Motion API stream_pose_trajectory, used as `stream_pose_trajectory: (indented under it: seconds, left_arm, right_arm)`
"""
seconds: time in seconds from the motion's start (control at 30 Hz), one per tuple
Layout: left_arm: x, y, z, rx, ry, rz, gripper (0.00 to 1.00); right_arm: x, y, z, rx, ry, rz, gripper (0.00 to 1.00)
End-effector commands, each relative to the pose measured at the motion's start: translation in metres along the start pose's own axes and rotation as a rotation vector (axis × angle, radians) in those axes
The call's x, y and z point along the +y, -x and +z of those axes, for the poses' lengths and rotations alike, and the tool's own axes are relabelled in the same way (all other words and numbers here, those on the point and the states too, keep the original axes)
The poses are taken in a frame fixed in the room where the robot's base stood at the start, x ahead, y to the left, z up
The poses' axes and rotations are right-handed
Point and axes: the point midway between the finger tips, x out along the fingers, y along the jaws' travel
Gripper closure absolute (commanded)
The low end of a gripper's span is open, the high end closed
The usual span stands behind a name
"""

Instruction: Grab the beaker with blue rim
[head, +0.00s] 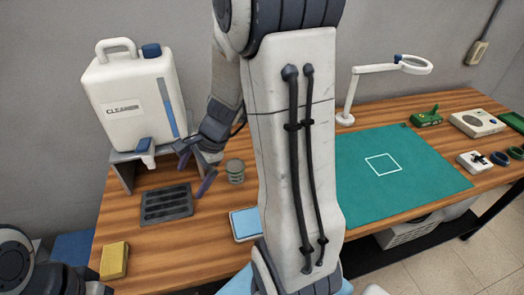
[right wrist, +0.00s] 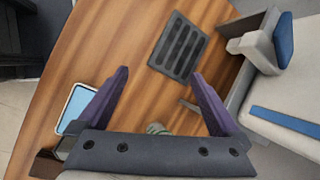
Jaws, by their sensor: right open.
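No beaker with a blue rim can be made out for certain. A small grey-green round jar (head: 235,171) stands on the wooden table; its rim does not look blue. My right gripper (head: 195,170) is open and empty, just left of the jar in the head view and above the table near the dark slotted rack (head: 167,204). In the right wrist view the open fingers (right wrist: 160,75) point toward the rack (right wrist: 178,46). A small greenish thing (right wrist: 157,128), perhaps the jar, is partly hidden behind the gripper body. My left gripper is not in view.
A white cleaner jug (head: 125,112) stands on a grey stand at the back left. A light-blue tray (head: 245,223), a yellow block (head: 114,261) and a green mat (head: 365,195) lie on the table. My right arm blocks the middle.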

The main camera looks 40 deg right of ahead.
Motion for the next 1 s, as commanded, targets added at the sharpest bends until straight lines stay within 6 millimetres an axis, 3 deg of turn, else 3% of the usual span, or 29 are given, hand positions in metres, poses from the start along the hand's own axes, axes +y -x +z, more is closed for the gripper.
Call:
stream_pose_trajectory:
  seconds: [0.03,0.1,0.2,0.3,0.4,0.57,0.8,1.0]
  left_arm:
    - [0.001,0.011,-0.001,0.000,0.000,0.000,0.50]
    - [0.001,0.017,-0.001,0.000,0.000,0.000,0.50]
    - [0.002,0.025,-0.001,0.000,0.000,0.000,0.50]
    - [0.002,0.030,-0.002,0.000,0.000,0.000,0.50]
    - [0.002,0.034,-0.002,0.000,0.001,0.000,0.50]
    - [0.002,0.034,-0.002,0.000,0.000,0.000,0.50]
    - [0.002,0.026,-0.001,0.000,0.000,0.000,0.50]
    - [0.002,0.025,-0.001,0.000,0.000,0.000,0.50]
  right_arm:
    - [-0.010,0.015,-0.041,0.023,-0.223,-0.064,0.00]
    - [-0.015,0.029,-0.093,0.048,-0.503,-0.155,0.00]
    - [-0.007,0.051,-0.163,0.074,-0.864,-0.278,0.00]
    - [0.013,0.071,-0.219,0.091,-1.151,-0.384,0.00]
    - [0.033,0.086,-0.256,0.100,-1.349,-0.460,0.00]
    - [0.050,0.090,-0.284,0.102,-1.491,-0.517,0.00]
    - [0.042,0.058,-0.299,0.103,-1.502,-0.521,0.00]
    - [0.037,0.045,-0.304,0.103,-1.500,-0.522,0.00]
